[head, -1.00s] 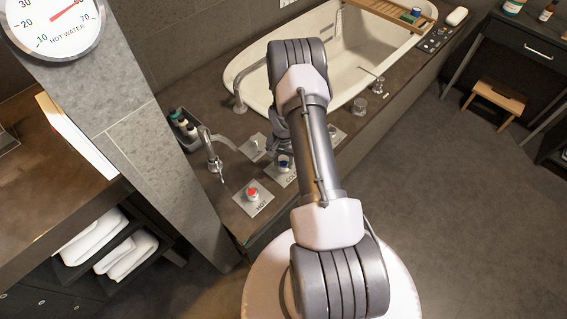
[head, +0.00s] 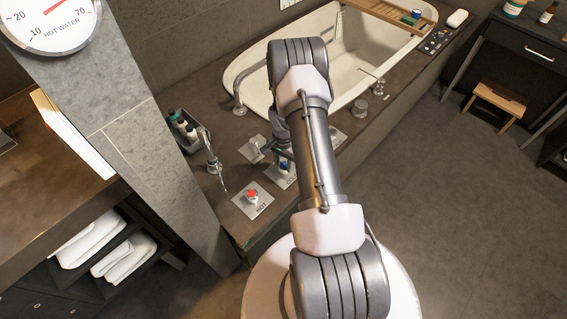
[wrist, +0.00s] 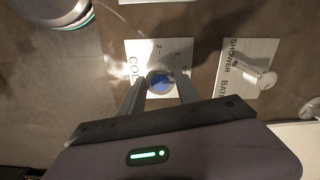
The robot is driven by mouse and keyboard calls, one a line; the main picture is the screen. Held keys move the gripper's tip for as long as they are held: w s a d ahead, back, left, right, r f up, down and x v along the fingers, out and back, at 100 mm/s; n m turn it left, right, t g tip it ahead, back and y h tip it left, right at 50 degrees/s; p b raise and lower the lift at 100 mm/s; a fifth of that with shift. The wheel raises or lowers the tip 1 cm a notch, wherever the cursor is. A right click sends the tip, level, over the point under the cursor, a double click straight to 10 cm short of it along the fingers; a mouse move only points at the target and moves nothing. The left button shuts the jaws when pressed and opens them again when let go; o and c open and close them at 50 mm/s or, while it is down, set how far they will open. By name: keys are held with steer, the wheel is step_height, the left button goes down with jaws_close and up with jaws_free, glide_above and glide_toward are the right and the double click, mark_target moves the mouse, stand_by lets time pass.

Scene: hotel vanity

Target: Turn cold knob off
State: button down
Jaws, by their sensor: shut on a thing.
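The cold knob, with a blue top, stands on a white plate marked COLD (wrist: 142,55). In the wrist view the knob (wrist: 160,82) sits between the two fingers of my gripper (wrist: 160,95), which is shut on it. In the head view the blue knob (head: 284,166) shows beside my arm, and its plate is partly covered by the arm. The gripper itself is mostly hidden there behind my arm.
The red hot knob (head: 252,196) stands on its own plate to the left. A SHOWER BATH plate (wrist: 238,78) with a lever lies right of the cold knob. The white bathtub (head: 255,80) is behind.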

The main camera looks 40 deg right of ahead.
steer(key=c, duration=0.9)
jaws_free()
steer(key=shift+o, duration=0.2)
step_height(320, 180, up, 18)
steer(key=p, duration=0.6)
steer(key=shift+f, duration=0.25)
